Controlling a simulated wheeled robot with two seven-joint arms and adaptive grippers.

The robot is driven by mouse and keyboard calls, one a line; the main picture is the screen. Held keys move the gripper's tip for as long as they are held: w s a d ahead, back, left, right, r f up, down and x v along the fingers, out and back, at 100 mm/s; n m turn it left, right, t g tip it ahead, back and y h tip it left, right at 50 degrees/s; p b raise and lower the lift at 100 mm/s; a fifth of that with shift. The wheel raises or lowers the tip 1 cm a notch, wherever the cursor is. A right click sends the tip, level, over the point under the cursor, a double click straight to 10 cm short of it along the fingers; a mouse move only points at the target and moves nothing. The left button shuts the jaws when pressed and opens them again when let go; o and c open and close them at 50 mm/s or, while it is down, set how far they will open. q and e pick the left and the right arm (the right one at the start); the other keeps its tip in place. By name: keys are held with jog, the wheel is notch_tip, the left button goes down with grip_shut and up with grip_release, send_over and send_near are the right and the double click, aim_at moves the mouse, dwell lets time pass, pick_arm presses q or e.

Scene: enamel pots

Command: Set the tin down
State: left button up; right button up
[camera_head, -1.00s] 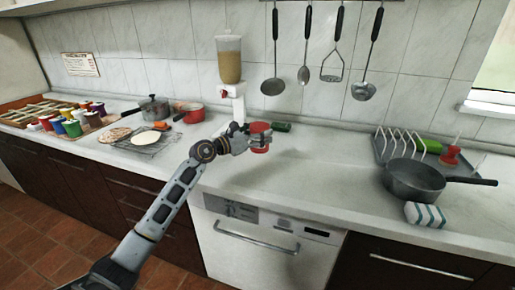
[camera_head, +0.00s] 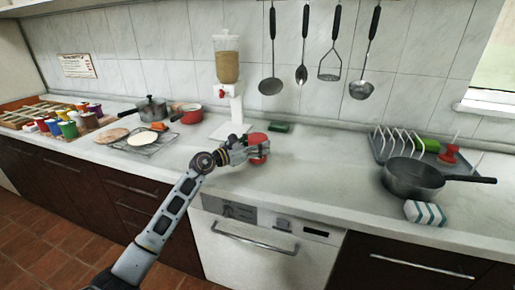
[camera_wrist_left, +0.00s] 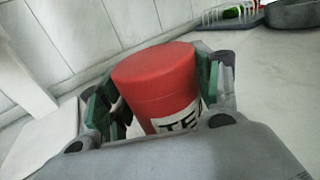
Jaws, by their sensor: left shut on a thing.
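The tin (camera_head: 258,140) is a red cylinder with a red lid; part of a black-on-white label shows on it in the left wrist view (camera_wrist_left: 158,84). My left gripper (camera_head: 254,150) is shut around the tin's sides, with green-lined fingers on either side of it in the left wrist view (camera_wrist_left: 160,95). The tin is upright in the head view, at the counter (camera_head: 310,165) in front of the dispenser. My right gripper is not in view.
A dispenser (camera_head: 228,70) on a white stand is behind the tin. A wire rack with a pancake (camera_head: 143,138) is at left. A grey pan (camera_head: 412,178) is at right. Counter right of the tin is clear.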

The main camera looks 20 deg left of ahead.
pick_arm(q)
jog(key=shift+f, duration=0.45)
jog(key=shift+f, duration=0.15)
jog(key=o, duration=1.1)
jog(key=shift+o, duration=0.2)
jog(key=shift+v, duration=6.05)
